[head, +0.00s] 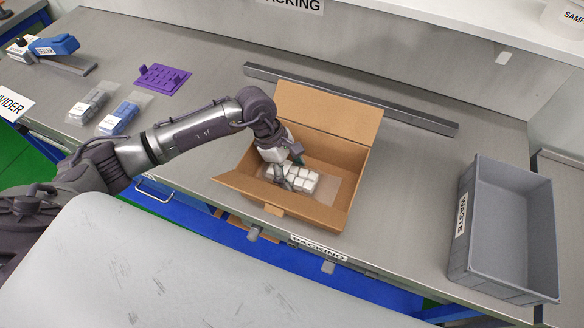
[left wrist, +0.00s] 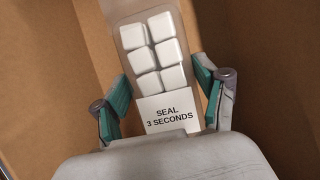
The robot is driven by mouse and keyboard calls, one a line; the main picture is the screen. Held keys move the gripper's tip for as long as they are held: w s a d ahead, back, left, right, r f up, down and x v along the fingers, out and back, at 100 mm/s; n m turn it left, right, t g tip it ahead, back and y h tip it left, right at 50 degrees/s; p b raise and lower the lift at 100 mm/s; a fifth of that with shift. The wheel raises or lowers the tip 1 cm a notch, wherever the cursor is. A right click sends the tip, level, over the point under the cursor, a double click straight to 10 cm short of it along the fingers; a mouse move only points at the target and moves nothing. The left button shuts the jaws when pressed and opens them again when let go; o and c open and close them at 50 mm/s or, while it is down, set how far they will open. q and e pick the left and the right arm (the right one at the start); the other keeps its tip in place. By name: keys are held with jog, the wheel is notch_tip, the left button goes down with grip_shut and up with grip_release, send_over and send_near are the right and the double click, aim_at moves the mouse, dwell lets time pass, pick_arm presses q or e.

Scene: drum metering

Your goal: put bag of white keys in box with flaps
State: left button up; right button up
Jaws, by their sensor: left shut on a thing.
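The bag of white keys (head: 303,182) is clear, with several white key blocks in two rows and a white label reading "SEAL 3 SECONDS" (left wrist: 169,115). It is inside the open cardboard box with flaps (head: 328,112). My left gripper (head: 288,171) reaches into the box from above and is shut on the bag's label end, a finger at each side in the left wrist view. Whether the bag rests on the box floor (left wrist: 250,110) I cannot tell. My right gripper is not in view.
A grey waste bin (head: 505,225) stands at the right. Bags of grey keys (head: 88,106) and blue keys (head: 119,118), a purple tray (head: 162,77) and a blue sealer (head: 54,45) are at the left. A metal bar (head: 350,98) lies behind the box.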

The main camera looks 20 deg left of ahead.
pick_arm(q)
jog(key=shift+f+b, duration=0.2)
jog(key=shift+b, duration=0.15)
jog(key=o, duration=1.4)
jog(key=shift+r, duration=0.1)
jog(key=shift+r+p, duration=0.25)
jog(key=shift+p, duration=0.1)
jog(key=b+v, duration=0.3)
jog(key=v, duration=0.7)
jog(key=shift+a+r, duration=0.2)
jog(key=shift+a, duration=0.05)
jog(key=shift+a+r, duration=0.2)
jog(key=shift+r, duration=0.4)
